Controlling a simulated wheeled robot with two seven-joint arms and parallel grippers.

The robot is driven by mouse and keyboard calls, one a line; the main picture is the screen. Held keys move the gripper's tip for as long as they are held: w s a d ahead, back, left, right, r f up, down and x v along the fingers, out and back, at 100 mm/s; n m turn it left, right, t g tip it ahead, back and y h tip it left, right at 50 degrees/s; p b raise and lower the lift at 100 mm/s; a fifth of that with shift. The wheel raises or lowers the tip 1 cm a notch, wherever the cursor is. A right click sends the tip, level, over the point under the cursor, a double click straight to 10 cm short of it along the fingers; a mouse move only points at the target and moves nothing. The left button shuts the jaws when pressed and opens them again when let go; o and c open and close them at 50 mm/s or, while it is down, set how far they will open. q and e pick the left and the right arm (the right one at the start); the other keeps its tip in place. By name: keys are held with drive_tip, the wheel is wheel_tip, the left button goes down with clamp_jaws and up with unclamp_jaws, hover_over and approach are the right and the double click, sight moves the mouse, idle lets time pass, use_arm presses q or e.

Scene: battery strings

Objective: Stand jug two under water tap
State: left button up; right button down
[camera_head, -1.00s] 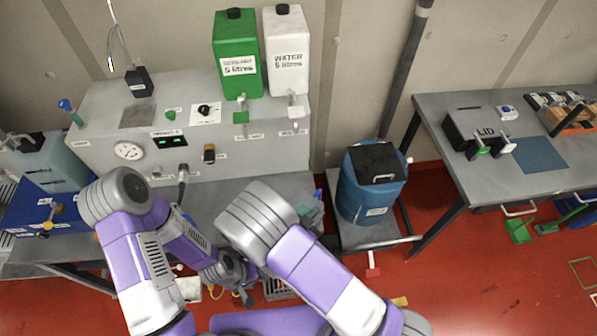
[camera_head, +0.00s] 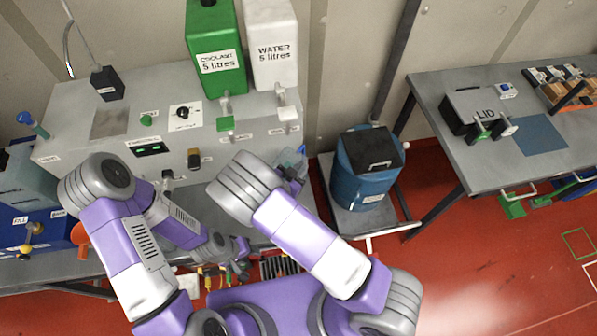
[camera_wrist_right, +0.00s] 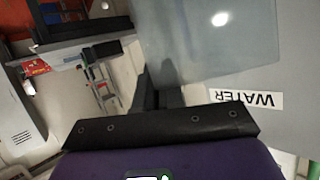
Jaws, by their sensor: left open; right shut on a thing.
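A clear grey-blue jug (camera_wrist_right: 205,40) fills the top middle of the right wrist view. My right gripper (camera_wrist_right: 158,92) is shut on it. In the head view, a small part of the jug (camera_head: 291,160) shows past my right forearm, near the bench front and below the water tap (camera_head: 286,112); that gripper is hidden there. No number is readable on the jug. The tap hangs under the white WATER tank (camera_head: 272,52). A WATER label (camera_wrist_right: 246,98) shows beside the jug in the wrist view. My left gripper (camera_head: 240,247) is low before the bench, open, its fingers hard to make out.
A green COOLANT tank (camera_head: 216,55) with its tap (camera_head: 226,120) stands just left of the water tank. A blue drum (camera_head: 362,175) stands on a low stand to the right. The right table (camera_head: 465,165) bears a LID box (camera_head: 480,113).

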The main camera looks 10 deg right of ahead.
use_arm(q)
drive_tip(key=shift+f+b, duration=1.35)
drive_tip(key=shift+f, duration=0.15)
use_arm(e)
drive_tip(key=shift+f, duration=2)
drive_tip(key=shift+w+f, duration=0.1)
drive_tip(key=shift+f, duration=0.15)
use_arm(q)
drive_tip(key=shift+f, duration=0.15)
use_arm(e)
drive_tip(key=c, duration=1.3)
unclamp_jaws()
drive_tip(key=shift+o, duration=0.2)
